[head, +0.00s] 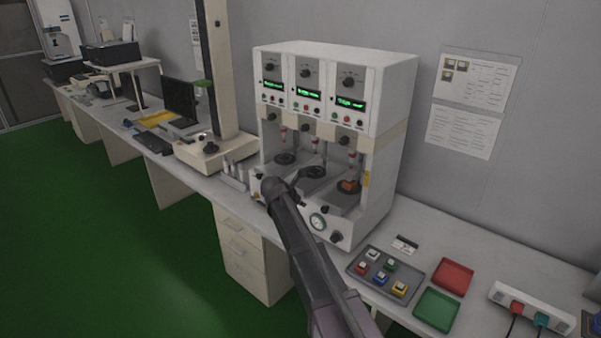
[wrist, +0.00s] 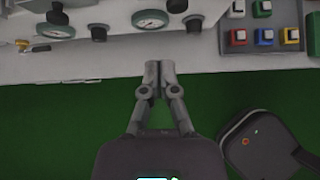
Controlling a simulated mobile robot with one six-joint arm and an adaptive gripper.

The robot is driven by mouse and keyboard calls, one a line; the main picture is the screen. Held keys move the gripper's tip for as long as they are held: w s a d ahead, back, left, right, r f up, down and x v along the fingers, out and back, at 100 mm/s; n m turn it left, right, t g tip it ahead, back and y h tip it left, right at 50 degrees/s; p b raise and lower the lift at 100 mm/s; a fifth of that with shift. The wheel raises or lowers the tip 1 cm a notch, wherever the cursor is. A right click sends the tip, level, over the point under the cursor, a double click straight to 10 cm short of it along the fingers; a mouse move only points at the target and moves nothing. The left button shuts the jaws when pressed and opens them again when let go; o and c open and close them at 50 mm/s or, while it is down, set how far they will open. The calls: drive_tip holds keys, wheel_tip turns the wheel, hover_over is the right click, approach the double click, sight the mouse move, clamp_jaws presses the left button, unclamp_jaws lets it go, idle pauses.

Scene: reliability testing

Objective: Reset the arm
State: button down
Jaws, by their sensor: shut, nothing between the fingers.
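My arm (head: 310,250) reaches up from the bottom of the head view, in front of the white test machine (head: 335,100). My gripper's fingers do not show clearly in the head view. In the wrist view my gripper (wrist: 159,70) is shut and empty, its fingertips together. The fingertips show over the front edge of the bench, below the machine's gauges (wrist: 150,19). I cannot tell how far above the bench edge they are.
A grey tray (head: 357,268) with several coloured switches lies right of the machine. Beside it are a red tray (head: 453,277), a green tray (head: 437,309) and a white power strip (head: 533,305). A stand with a tall column (head: 217,150) is left of the machine. Green floor (head: 90,250) is open in front.

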drive_tip(key=s+d+f+m+g+y, duration=0.1)
drive_tip(key=s+d+m+g+y, duration=0.1)
drive_tip(key=s+d+m, duration=0.3)
drive_tip(key=s+d+f+m+g+y, duration=0.2)
drive_tip(key=s+d+m, duration=0.3)
drive_tip(key=s+m, duration=0.8)
drive_tip(key=s+d+f+m+g+y, duration=0.2)
drive_tip(key=s+d+m, duration=0.4)
drive_tip(key=s, duration=1)
drive_tip(key=m, duration=0.3)
drive_tip(key=shift+f+m+g, duration=0.2)
drive_tip(key=shift+m+g, duration=0.1)
drive_tip(key=shift+g, duration=0.1)
